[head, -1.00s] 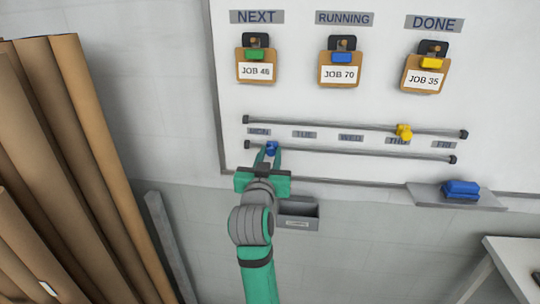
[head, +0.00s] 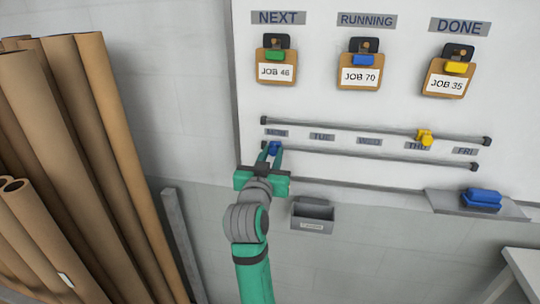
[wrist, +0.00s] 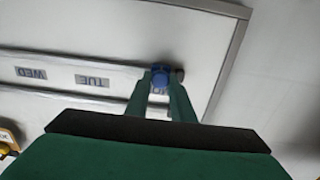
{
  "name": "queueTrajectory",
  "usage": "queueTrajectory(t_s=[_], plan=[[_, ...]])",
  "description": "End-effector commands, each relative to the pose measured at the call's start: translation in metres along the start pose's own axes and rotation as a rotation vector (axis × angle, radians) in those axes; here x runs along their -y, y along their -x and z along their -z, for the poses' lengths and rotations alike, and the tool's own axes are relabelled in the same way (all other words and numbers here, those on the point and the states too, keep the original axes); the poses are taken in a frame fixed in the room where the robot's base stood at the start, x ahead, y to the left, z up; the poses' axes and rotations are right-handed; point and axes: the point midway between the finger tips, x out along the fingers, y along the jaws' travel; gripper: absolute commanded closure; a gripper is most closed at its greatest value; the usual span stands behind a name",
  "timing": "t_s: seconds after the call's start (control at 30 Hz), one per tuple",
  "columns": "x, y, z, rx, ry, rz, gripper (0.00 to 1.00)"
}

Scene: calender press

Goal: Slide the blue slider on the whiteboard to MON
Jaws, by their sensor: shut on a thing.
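The blue slider (head: 274,148) is on the lower rail (head: 380,158) of the whiteboard (head: 400,75), near the rail's left end and just below the MON label (head: 276,132). My gripper (head: 274,152) is shut on the blue slider. In the wrist view the blue slider (wrist: 161,76) sits between my two green fingertips, close to the dark rail end stop (wrist: 179,75).
A yellow slider (head: 425,137) is on the upper rail near THU. Brown rolls (head: 100,130) stand at the left. A grey bin (head: 313,215) hangs below the board. A ledge (head: 510,208) holds a blue eraser-like block (head: 482,198).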

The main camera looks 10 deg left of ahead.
Motion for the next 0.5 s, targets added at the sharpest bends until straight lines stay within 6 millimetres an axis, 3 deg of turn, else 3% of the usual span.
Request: queueTrajectory(t_s=[0.03,0.1,0.5], plan=[[0.0054,0.0006,-0.0007,0.001,0.001,0.010,0.76],[0.0058,0.0007,-0.0007,0.001,0.001,0.011,0.60],[0.0030,0.0061,-0.0003,0.000,0.000,0.007,0.60]])
